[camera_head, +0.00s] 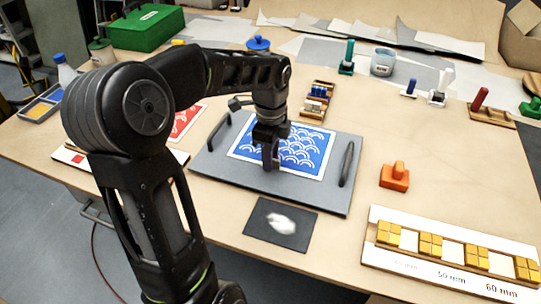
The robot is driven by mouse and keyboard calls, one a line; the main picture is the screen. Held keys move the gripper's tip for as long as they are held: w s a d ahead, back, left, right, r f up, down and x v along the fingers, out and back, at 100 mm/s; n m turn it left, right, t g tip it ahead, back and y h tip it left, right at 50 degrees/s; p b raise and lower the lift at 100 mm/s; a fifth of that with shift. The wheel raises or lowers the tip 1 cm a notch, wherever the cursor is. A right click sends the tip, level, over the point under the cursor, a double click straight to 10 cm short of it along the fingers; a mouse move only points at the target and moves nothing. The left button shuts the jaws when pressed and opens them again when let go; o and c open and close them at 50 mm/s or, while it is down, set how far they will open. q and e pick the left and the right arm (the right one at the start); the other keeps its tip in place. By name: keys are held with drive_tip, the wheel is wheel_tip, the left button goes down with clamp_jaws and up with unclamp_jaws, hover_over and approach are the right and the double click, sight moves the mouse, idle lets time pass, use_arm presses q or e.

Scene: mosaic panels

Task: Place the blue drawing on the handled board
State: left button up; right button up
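The blue drawing (308,151), a sheet with white wave arcs, lies over the grey handled board (330,196). The board has a dark handle at its left end and another at its right end (347,164). My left gripper (270,164) points down at the left part of the drawing, with its fingertips at or just above the sheet. The fingers look close together, but I cannot tell whether they hold the sheet. My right gripper is not in view.
A red drawing (186,121) lies left of the board, partly behind my arm. A dark square with a white patch (281,227) lies in front. An orange block (395,177) and a rack of yellow tiles (450,252) stand to the right.

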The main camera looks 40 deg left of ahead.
use_arm(q)
wheel_tip(320, 180, up, 9)
drive_tip(key=shift+f, duration=0.1)
wheel_tip(320, 180, up, 3)
drive_tip(key=shift+r+p, duration=0.15)
drive_tip(key=shift+p, duration=0.55)
